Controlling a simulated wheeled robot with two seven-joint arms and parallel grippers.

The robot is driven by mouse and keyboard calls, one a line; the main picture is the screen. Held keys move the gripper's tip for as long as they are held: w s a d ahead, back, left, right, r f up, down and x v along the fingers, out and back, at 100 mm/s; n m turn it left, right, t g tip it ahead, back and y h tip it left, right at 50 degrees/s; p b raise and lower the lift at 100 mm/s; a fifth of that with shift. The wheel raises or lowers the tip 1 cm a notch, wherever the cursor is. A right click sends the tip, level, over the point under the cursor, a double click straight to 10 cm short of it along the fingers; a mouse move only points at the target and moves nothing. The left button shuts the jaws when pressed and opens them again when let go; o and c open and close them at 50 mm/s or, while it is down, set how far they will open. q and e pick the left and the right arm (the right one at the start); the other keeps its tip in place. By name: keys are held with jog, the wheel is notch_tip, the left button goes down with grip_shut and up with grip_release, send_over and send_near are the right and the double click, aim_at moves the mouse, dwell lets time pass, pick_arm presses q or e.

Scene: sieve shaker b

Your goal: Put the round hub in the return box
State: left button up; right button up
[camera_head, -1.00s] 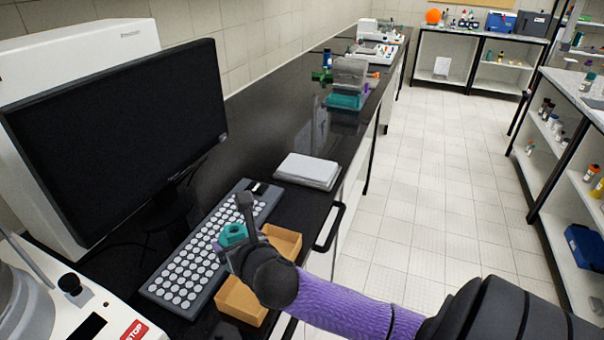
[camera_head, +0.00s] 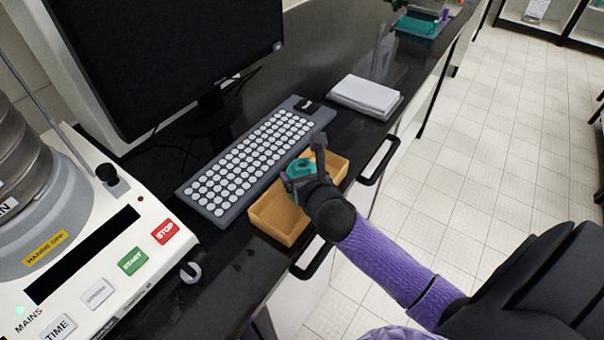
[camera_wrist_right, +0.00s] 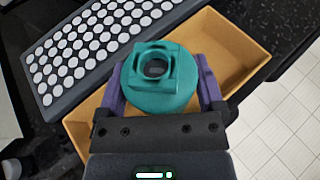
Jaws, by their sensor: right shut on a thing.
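The round hub is a teal disc with a raised square collar around a central hole. In the head view the hub (camera_head: 300,168) is held in my right gripper (camera_head: 306,172), above the return box. In the right wrist view the hub (camera_wrist_right: 157,75) sits between the two purple fingers of the gripper (camera_wrist_right: 160,90), which are shut on it. The return box is an open tan tray; its left part (camera_head: 283,217) shows in the head view. In the wrist view the box (camera_wrist_right: 232,52) lies below the hub, its middle hidden by hub and gripper. My left gripper is not in view.
A grey keyboard (camera_head: 250,160) lies right behind the box. A white machine (camera_head: 100,245) with START and STOP buttons stands at the left. A monitor (camera_head: 170,50) and a white stack (camera_head: 366,96) are farther back. A bench-front handle (camera_head: 380,160) is close to the box.

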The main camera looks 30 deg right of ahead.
jog(key=o, duration=1.3)
jog(key=shift+o, duration=0.2)
jog(key=shift+s+r, duration=0.1)
jog(key=shift+r, duration=0.05)
jog(key=p+v, duration=0.3)
jog(key=v, duration=0.8)
jog(key=shift+s+a, duration=0.15)
jog(key=shift+s, duration=0.25)
